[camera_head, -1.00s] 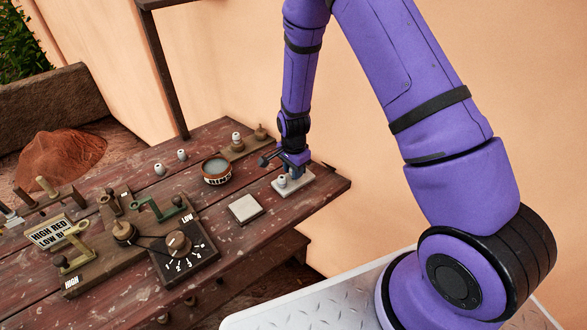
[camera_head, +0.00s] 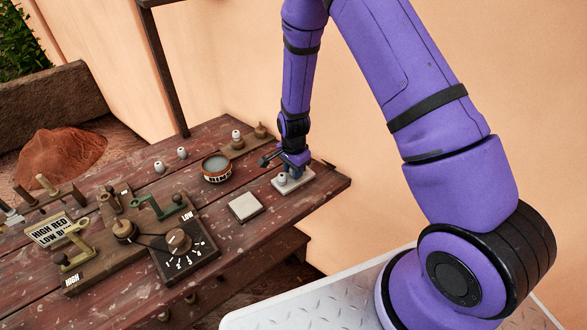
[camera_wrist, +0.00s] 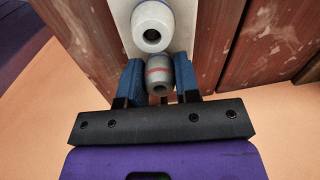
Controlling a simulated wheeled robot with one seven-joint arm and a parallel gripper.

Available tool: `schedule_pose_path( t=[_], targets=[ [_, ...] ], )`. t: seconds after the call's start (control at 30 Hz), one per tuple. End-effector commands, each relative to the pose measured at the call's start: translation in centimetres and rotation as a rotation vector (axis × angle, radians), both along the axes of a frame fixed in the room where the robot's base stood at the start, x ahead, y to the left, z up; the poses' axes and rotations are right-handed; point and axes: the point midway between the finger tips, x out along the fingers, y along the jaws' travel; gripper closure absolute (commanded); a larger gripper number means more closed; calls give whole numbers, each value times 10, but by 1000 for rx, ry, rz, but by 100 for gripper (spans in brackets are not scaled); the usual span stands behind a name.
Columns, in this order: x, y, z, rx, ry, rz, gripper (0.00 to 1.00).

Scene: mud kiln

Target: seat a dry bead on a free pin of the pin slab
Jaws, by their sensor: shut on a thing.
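The pale pin slab (camera_head: 306,175) lies near the right end of the bench; its surface also shows in the wrist view (camera_wrist: 121,12). A white bead (camera_head: 282,178) stands on it, seen in the wrist view as a pale bead with a bluish band (camera_wrist: 152,25). My gripper (camera_wrist: 158,82) is shut on a grey bead with a red band (camera_wrist: 159,70), held between the blue fingers right beside the white bead. In the head view my gripper (camera_head: 295,167) is over the slab's far part. Whether the held bead is around a pin is hidden.
A bowl of grey liquid (camera_head: 216,168) and a bare square tile (camera_head: 245,208) are left of the slab. Two white beads (camera_head: 159,167) (camera_head: 182,153) stand on the bench. Another bead (camera_head: 236,135) stands on a wooden board (camera_head: 245,146). A dial box (camera_head: 185,256) and levers fill the front left.

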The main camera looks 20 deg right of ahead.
Motion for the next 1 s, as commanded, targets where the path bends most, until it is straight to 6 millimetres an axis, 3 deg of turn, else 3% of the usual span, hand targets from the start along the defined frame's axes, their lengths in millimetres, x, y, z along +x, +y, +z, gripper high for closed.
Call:
schedule_pose_path(
  t=[0.37,0.4,0.5,0.77,1.0],
  targets=[
    [0,0,-2,0,0,0,83],
    [0,0,-2,0,0,0,63],
    [0,0,-2,0,0,0,40],
    [0,0,-2,0,0,0,40],
    [1,0,10,-1,-1,0,40]
  ],
)
